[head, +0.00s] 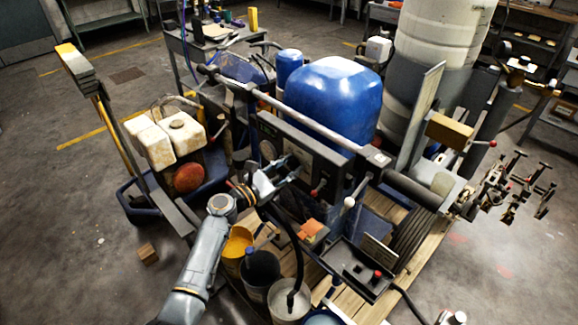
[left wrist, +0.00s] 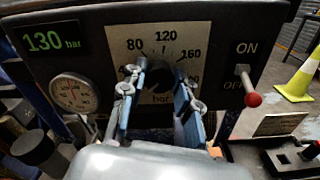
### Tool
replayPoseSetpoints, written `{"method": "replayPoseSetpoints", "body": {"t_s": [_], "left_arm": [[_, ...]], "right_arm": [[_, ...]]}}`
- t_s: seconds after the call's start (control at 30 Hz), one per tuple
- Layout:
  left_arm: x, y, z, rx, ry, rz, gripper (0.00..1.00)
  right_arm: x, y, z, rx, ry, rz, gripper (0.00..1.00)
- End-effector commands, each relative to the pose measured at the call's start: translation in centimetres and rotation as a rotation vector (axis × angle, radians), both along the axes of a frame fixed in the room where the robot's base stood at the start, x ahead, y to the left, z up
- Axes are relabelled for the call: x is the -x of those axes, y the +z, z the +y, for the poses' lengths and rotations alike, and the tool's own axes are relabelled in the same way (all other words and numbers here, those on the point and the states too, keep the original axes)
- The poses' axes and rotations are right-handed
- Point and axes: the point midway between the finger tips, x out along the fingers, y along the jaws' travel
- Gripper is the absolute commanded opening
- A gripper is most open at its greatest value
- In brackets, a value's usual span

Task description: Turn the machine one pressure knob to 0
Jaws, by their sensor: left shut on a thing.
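The line striper (head: 333,100) stands in the middle of the head view, with a dark control panel (head: 318,152) facing my left arm. A green display (left wrist: 45,42) reads 130 bar. My left gripper (head: 284,170) is at the panel, and its two blue fingers (left wrist: 160,105) are shut on the knob from either side. The fingers hide part of the knob and the lower scale. My right gripper is not in view.
A round gauge (left wrist: 73,92) is left of the knob. An ON/OFF switch (left wrist: 247,85) with a red tip is to its right. Buckets (head: 262,272) stand below my left arm. A yellow cone (left wrist: 301,78) stands on the floor. Open floor (head: 70,230) lies at left.

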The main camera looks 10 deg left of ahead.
Motion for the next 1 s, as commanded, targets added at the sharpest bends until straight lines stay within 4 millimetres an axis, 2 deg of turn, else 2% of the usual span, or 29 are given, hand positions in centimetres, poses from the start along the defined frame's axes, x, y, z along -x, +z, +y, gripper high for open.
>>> {"method": "replayPoseSetpoints", "body": {"t_s": [0.23, 0.27, 0.37, 0.77, 1.0], "left_arm": [[0.0, -0.2, 0.0, 0.0, 0.0, 0.003, 0.0], [0.0, -0.2, 0.0, 0.0, 0.0, 0.003, 0.33], [0.0, -0.2, 0.0, 0.0, 0.0, 0.002, 0.54], [0.5, -0.1, 0.4, -0.002, 0.001, 0.001, 0.54], [4.2, -0.2, 2.8, -0.005, 0.001, 0.001, 0.54]], "right_arm": [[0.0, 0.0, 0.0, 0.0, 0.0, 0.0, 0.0], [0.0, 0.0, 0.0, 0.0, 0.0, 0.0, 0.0], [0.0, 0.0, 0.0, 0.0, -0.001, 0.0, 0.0], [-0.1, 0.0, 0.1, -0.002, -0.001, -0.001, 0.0], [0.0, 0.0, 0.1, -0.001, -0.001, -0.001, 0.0]]}}
